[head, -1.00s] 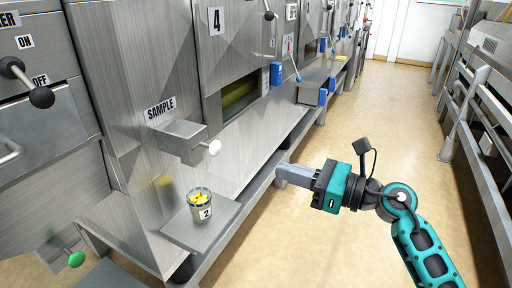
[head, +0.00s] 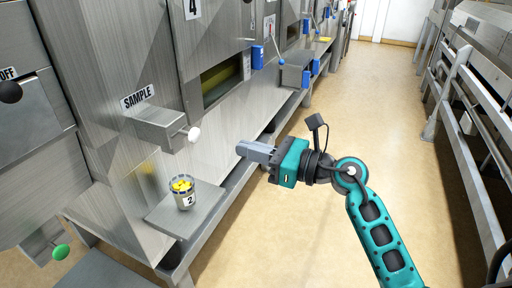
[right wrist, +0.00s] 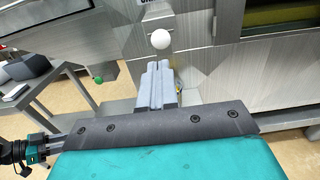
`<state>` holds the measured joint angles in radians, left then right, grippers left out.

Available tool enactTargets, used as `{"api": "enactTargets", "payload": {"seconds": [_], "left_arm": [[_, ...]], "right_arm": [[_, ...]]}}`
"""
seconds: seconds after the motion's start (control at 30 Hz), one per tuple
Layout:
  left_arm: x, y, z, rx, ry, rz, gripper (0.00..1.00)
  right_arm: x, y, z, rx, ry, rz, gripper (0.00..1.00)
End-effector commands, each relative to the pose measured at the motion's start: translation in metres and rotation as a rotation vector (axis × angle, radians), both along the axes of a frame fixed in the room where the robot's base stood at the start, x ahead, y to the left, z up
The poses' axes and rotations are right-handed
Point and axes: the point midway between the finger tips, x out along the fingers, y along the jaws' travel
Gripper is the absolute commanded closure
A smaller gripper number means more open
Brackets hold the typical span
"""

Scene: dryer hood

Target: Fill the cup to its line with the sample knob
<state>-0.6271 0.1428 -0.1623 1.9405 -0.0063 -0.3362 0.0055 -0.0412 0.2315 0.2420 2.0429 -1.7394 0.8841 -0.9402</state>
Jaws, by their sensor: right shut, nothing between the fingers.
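The sample knob (head: 194,134) is a white ball on a short rod from the steel box under the SAMPLE label. It also shows in the right wrist view (right wrist: 160,39), beyond my fingertips. The cup (head: 184,200) is clear, marked 2, and stands upright on a steel shelf below the box. Yellow pieces (head: 182,185) show inside near its rim; I cannot make out the line. My right gripper (head: 241,150) is shut and empty, apart from the knob and to its right. My left gripper (right wrist: 45,142) shows partly at the lower left of the right wrist view; its jaws are unclear.
The steel shelf (head: 160,218) juts out under the sample box (head: 160,128). A green knob (head: 60,252) is at the lower left. Blue-handled parts (head: 258,56) line the machine farther back. A metal railing (head: 462,125) runs along the right, with open floor between.

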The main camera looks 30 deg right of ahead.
Motion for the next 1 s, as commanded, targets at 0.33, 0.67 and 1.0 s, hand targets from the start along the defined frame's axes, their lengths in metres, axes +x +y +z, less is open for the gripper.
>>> {"api": "enactTargets", "payload": {"seconds": [0.33,0.67,1.0], "left_arm": [[0.000,0.000,0.011,0.001,0.001,0.001,0.57],[0.000,0.000,0.013,0.000,0.001,0.000,0.57],[0.000,0.000,0.013,0.000,0.000,0.000,0.57]], "right_arm": [[0.057,0.045,0.003,0.004,-0.002,0.001,1.00],[0.077,0.061,0.000,-0.001,0.000,0.001,1.00],[0.078,0.061,0.000,-0.001,0.000,0.001,1.00]]}}
